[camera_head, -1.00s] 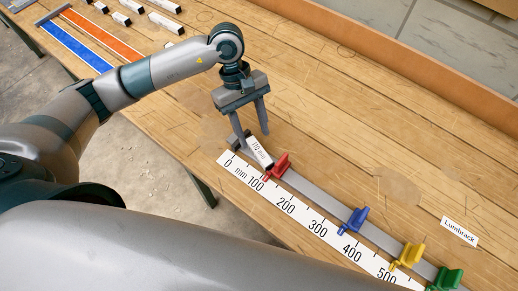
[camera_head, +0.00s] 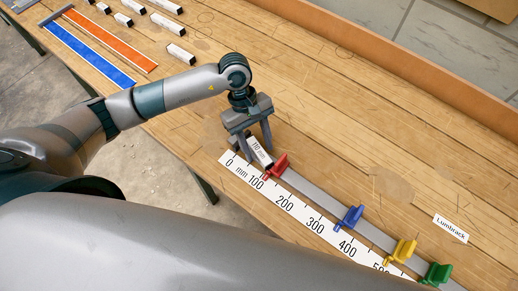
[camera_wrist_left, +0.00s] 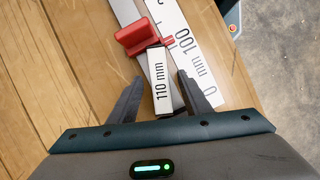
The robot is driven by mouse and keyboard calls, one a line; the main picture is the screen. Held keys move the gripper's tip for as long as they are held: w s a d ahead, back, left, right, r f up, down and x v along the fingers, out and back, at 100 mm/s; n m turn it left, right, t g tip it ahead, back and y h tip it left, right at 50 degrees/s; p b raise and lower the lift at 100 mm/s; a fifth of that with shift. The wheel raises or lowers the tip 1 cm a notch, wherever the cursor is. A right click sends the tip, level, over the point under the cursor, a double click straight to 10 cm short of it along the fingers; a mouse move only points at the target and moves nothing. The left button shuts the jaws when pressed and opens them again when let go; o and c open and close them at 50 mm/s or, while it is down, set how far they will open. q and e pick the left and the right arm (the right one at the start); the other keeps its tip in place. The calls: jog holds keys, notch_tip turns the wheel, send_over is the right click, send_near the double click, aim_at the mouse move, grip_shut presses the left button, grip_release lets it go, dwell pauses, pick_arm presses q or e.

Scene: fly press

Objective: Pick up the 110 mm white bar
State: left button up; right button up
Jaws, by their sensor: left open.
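The white bar (camera_head: 260,150) is labelled 110 mm and lies at the zero end of the rail, its far end by the red stop (camera_head: 277,166). My left gripper (camera_head: 257,154) points down over the bar with its fingers spread. In the left wrist view the bar (camera_wrist_left: 160,82) lies between the two open fingers of my left gripper (camera_wrist_left: 158,90), with a gap on each side. The red stop (camera_wrist_left: 138,38) shows just beyond the bar's end. My right gripper is not in view.
A printed millimetre scale (camera_head: 289,205) runs along the rail. Blue (camera_head: 349,217), yellow (camera_head: 401,252) and green (camera_head: 437,274) stops stand farther along. A Lumbrack label (camera_head: 450,229) lies right. Several bars and blue (camera_head: 90,57) and orange (camera_head: 109,42) strips lie at the upper left.

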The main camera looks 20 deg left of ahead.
aim_at(258, 148)
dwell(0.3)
pick_arm(q)
grip_shut()
jog(key=shift+r, duration=0.15)
jog(key=shift+r+b, duration=0.4)
jog(key=shift+r, duration=0.2)
notch_tip(258, 148, up, 9)
jog(key=b, duration=0.3)
jog(key=shift+f, duration=0.2)
